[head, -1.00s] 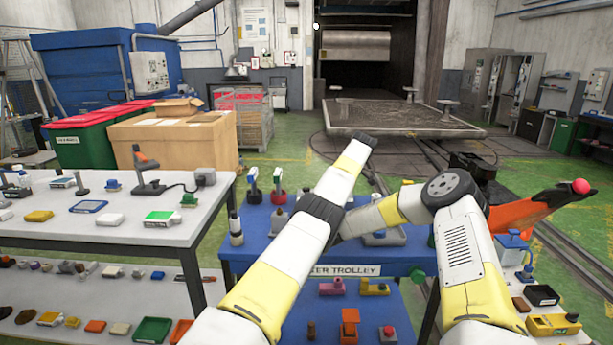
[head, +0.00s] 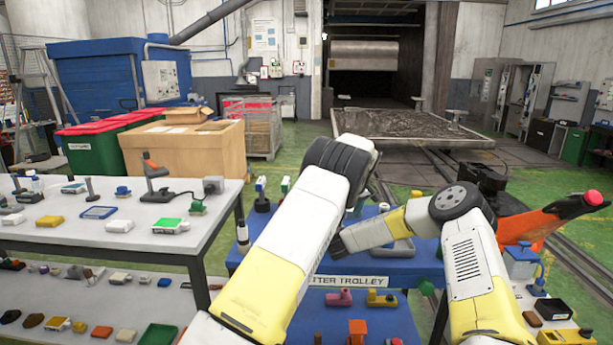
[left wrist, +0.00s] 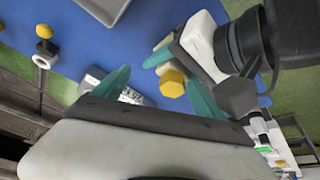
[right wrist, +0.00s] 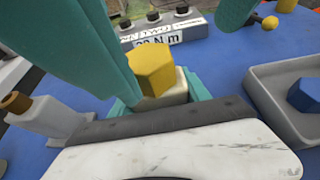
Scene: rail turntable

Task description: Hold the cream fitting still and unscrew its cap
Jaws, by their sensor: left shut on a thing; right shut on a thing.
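The cream fitting (right wrist: 178,90) is a small block with a yellow six-sided cap (right wrist: 152,68) on it. The cap also shows in the left wrist view (left wrist: 172,84). My right gripper (right wrist: 160,97) is shut on the cream fitting, its teal fingers low on either side. My left gripper (left wrist: 158,74) is shut on the cap, its teal fingers on either side of it. The left fingers also reach in from the top of the right wrist view.
The blue trolley top (head: 290,262) lies below the grippers. A grey tray (right wrist: 262,92) with a blue piece stands close by. A box with a torque label (right wrist: 160,38) and a grey-white piece with a brown top (right wrist: 45,112) are also near. A white table (head: 100,235) stands left.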

